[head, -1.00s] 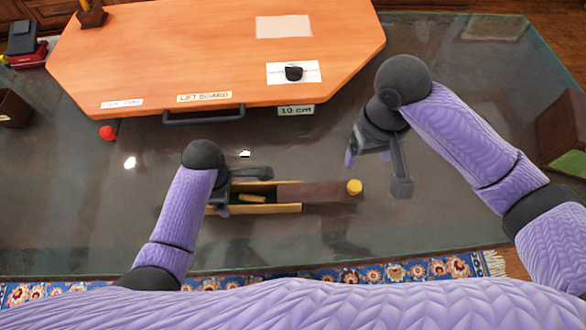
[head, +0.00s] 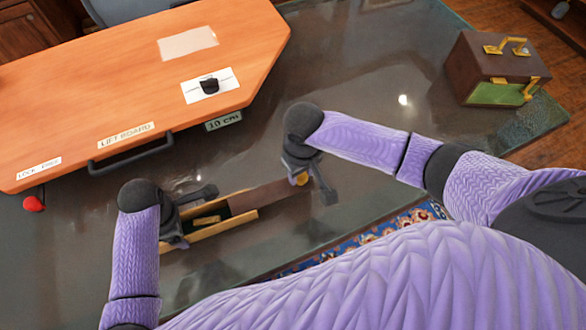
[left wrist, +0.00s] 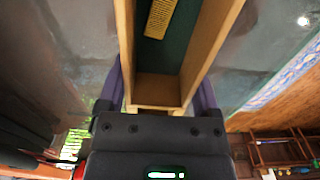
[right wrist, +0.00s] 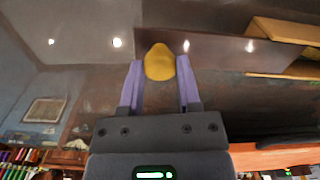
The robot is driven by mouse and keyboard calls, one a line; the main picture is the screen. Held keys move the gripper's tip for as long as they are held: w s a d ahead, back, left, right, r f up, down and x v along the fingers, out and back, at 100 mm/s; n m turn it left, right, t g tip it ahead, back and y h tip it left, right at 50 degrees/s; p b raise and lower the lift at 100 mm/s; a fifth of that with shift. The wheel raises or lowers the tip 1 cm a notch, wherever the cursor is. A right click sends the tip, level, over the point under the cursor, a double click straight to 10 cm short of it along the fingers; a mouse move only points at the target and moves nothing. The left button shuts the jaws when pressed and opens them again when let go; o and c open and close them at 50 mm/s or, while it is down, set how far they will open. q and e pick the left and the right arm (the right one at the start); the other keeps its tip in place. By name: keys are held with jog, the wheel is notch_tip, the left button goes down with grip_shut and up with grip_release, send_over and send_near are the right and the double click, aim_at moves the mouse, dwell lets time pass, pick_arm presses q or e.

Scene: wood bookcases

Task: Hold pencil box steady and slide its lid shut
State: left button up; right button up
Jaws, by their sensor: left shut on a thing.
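The pencil box (head: 222,229), with pale wooden walls and a dark green inside, lies on the desk. A yellow piece (head: 206,220) lies inside it, also visible in the left wrist view (left wrist: 160,18). My left gripper (head: 190,217) is shut across the box's left end, a finger on each side wall. The brown lid (head: 272,197) sticks out past the box's right end, so the box stands mostly open. Its yellow knob (head: 300,179) is at the lid's far end. My right gripper (right wrist: 160,72) has its fingers apart, with the knob between the fingertips; any contact is unclear.
An orange board (head: 130,85) with a black handle (head: 130,154) lies behind the box. A red ball (head: 34,204) is at the left. A brown case (head: 495,70) stands far right. A patterned rug (head: 400,225) lies beyond the desk's front edge.

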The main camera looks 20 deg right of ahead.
grip_shut()
dwell(1.0)
